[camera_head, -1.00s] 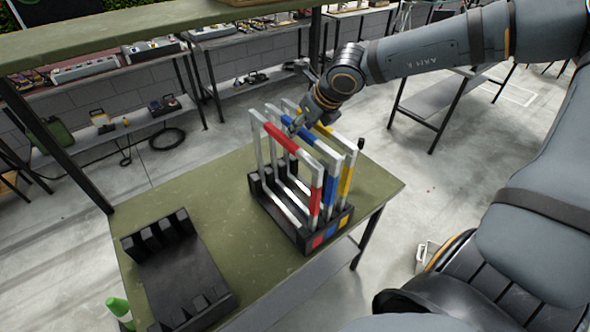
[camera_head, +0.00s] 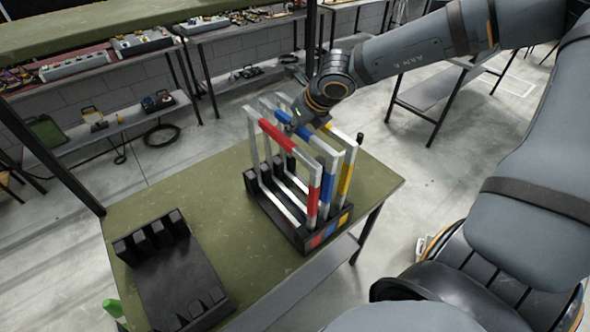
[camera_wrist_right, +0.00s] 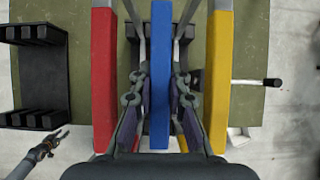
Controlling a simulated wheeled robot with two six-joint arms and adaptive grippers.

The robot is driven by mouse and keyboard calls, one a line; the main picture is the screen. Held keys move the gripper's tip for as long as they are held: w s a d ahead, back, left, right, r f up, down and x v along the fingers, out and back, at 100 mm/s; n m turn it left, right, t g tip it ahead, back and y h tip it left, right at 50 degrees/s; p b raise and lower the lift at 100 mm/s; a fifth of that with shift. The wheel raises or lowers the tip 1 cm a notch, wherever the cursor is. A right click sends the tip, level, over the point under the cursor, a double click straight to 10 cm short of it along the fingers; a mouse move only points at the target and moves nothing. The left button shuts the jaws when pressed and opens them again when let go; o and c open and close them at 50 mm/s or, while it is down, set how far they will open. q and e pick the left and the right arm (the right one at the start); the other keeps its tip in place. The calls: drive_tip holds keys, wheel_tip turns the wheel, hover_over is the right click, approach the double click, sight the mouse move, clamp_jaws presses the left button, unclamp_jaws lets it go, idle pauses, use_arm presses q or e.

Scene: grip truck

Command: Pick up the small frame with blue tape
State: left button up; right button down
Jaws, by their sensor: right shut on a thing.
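The frame with blue tape (camera_head: 327,185) stands upright in the black slotted rack (camera_head: 338,229), between the red-taped frame (camera_head: 314,190) and the yellow-taped frame (camera_head: 346,175). My right gripper (camera_head: 291,122) is at its top bar, partly hidden in the head view. In the right wrist view, my right gripper's fingers (camera_wrist_right: 159,97) lie on both sides of the blue-taped bar (camera_wrist_right: 160,50), shut on it. The red bar (camera_wrist_right: 103,80) and yellow bar (camera_wrist_right: 219,80) stand close outside the fingers. My left gripper (camera_wrist_right: 57,142) is small at lower left; its opening is unclear.
An empty black slotted rack (camera_head: 178,275) lies on the left of the green table (camera_head: 210,210). A green object (camera_head: 113,308) is near the table's front left corner. Shelves with tools stand behind. The table between the racks is clear.

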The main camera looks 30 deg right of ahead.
drive_tip(key=shift+s+a+f, duration=0.1)
drive_tip(key=shift+f, duration=0.05)
drive_tip(key=shift+r, duration=0.3)
wheel_tip(320, 180, up, 18)
drive_tip(key=p, duration=0.2)
drive_tip(key=shift+f, duration=0.15)
idle(1.0)
wheel_tip(320, 180, down, 4)
drive_tip(key=b, duration=0.3)
